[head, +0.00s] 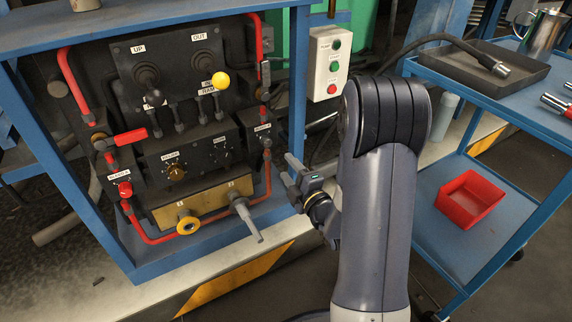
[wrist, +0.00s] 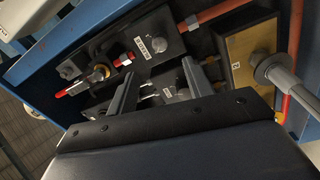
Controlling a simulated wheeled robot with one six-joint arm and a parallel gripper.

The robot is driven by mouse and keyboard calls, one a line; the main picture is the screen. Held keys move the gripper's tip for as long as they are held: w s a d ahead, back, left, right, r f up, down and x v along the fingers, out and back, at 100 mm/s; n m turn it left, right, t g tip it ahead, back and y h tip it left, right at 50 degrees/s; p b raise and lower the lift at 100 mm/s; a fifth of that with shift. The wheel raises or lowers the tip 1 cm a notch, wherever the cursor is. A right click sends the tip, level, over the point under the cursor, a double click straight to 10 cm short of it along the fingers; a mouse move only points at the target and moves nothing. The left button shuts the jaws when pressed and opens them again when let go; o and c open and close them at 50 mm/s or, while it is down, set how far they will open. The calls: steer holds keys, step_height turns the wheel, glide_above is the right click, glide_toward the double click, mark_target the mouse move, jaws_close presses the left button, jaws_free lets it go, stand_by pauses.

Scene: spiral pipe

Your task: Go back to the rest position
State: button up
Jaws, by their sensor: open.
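My gripper (head: 290,170) is in front of the right side of the control panel (head: 205,146), pointing left towards it, a little apart from it. In the wrist view its two fingers (wrist: 158,84) stand apart with nothing between them. Beyond the fingers are dark panel boxes with labels, a knob and small levers. My arm stands in the middle of the head view and hides part of the floor behind it.
The panel has red pipes, a yellow ball knob (head: 220,80), a red-handled valve (head: 130,137) and a grey handle (head: 246,218) sticking out. A button box (head: 329,62) hangs to the right. A blue cart (head: 528,95) holds a dark tray (head: 472,68) and a red bin (head: 469,198).

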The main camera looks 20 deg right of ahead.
mark_target(268, 144)
steer(key=b+x, duration=0.2)
steer(key=x, duration=0.8)
steer(key=shift+w+a+f, duration=0.1)
steer(key=shift+w, duration=0.25)
steer(key=shift+w+m, duration=0.1)
steer(key=shift+m, duration=0.2)
